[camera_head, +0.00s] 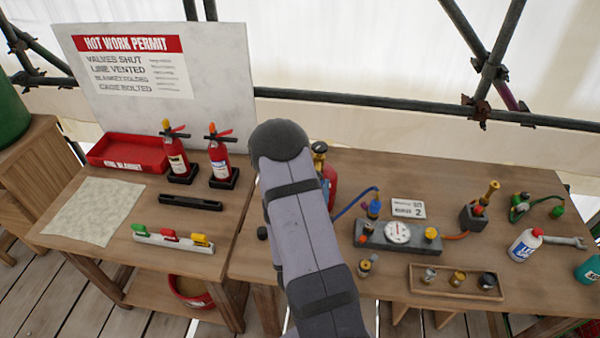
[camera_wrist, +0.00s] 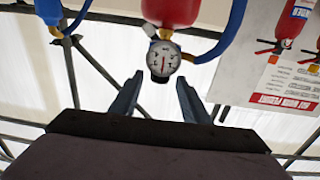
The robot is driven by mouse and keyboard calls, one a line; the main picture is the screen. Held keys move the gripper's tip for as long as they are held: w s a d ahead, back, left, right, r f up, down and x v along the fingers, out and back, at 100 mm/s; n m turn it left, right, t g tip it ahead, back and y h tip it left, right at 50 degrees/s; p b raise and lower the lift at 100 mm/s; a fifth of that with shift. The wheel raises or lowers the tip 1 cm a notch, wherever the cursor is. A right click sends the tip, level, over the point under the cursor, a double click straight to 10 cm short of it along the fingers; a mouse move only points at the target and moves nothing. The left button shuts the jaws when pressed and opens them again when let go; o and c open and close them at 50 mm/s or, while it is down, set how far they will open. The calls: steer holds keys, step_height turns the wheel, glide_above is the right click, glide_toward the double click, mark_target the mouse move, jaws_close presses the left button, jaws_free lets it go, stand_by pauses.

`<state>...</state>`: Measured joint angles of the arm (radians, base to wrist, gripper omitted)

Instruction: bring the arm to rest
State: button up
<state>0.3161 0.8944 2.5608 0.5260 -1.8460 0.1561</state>
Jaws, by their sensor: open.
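My gripper (camera_wrist: 157,98) shows in the wrist view with its two fingers spread apart and nothing between them. The wrist picture is upside down. A round white gauge (camera_wrist: 163,60) under a red vessel (camera_wrist: 171,12) shows beyond the fingertips, apart from them. In the head view my grey arm rises across the middle of the picture, and my gripper cannot be seen there. The arm partly hides a red cylinder (camera_head: 329,178) with a brass top on the right workbench (camera_head: 530,300).
The right bench holds a gauge block (camera_head: 398,234), a wooden tray (camera_head: 455,282) of fittings and a white bottle (camera_head: 525,245). The left bench (camera_head: 120,215) holds a red tray (camera_head: 128,152), a cloth (camera_head: 94,211) and two extinguishers (camera_head: 177,160). Scaffold pipes (camera_head: 400,106) cross behind.

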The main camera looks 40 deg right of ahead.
steer(key=shift+r, duration=0.1)
steer(key=shift+g+y, duration=0.3)
steer(key=shift+y, duration=0.5)
steer(key=w+r+p, duration=0.1)
steer(key=d+r, duration=0.1)
steer(key=r, duration=0.1)
steer(key=w+d+r+p, duration=0.1)
steer(key=r, duration=0.1)
steer(key=shift+w+d+p, duration=0.2)
steer(key=shift+w+p, duration=0.15)
steer(key=shift+w+a+r+y, duration=0.25)
steer(key=shift+w+a+y, duration=0.3)
steer(key=shift+w+y, duration=0.15)
steer(key=a+f+n+g+y+b, duration=0.1)
steer(key=a+f+n+g+y, duration=0.2)
steer(key=a, duration=0.5)
steer(key=a+f+n+g+y, duration=0.1)
steer(key=a+f+n+y, duration=0.1)
steer(key=a+f+y, duration=0.4)
steer(key=s+a+n+g+b, duration=0.1)
steer(key=s+a+n+g, duration=0.1)
steer(key=s+a, duration=0.4)
steer(key=s+a+r+n+g+y, duration=0.1)
steer(key=s+a+g, duration=0.4)
steer(key=s, duration=0.6)
steer(key=shift+s+a+r+n+g+b, duration=0.3)
steer(key=shift+a+n+b, duration=0.05)
steer(key=shift+n, duration=0.35)
